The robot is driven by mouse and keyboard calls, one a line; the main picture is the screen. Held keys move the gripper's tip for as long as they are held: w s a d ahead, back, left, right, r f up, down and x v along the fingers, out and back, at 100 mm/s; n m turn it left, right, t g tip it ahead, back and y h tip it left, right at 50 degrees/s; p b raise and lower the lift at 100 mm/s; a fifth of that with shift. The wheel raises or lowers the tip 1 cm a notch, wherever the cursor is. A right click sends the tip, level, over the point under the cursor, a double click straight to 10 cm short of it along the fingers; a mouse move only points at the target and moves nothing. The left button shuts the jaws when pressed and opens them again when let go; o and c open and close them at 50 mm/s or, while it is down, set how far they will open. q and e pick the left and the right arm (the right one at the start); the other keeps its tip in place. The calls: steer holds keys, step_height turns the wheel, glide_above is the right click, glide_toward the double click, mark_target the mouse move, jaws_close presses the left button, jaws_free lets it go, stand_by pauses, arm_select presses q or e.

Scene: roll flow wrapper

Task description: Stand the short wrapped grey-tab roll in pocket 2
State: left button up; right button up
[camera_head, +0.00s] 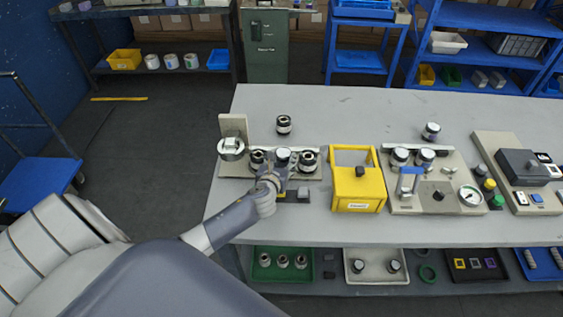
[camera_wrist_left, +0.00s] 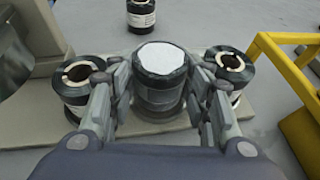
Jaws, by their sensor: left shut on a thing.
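My left gripper (camera_head: 279,178) is shut on a dark wrapped roll with a pale, closed top (camera_wrist_left: 160,62). The roll also shows in the head view (camera_head: 283,154). It is upright, between two dark rolls with open cores, a left one (camera_wrist_left: 76,82) and a right one (camera_wrist_left: 229,68). All three are in a row over the beige pocket plate (camera_head: 229,171). The pocket under the held roll is hidden, so I cannot tell whether it is fully seated. No pocket numbers or grey tab can be made out. My right gripper is out of view.
Another dark roll (camera_head: 284,124) stands behind the plate. A metal-cylinder fixture (camera_head: 231,149) is at the plate's left end. A yellow box with a frame (camera_head: 357,190) stands close on the right, then a gauge panel (camera_head: 436,203). The back of the table is mostly clear.

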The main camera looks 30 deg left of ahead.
arm_select(q)
steer(key=shift+f, duration=0.35)
steer(key=shift+f, duration=0.1)
steer(key=o, duration=0.9)
steer(key=shift+f, duration=0.1)
steer(key=shift+c, duration=0.2)
steer(key=shift+s+r, duration=0.15)
steer(key=shift+r, duration=0.1)
steer(key=v, duration=1.1)
steer(key=shift+s+d, duration=0.2)
steer(key=shift+s, duration=0.15)
steer(key=shift+r, duration=0.1)
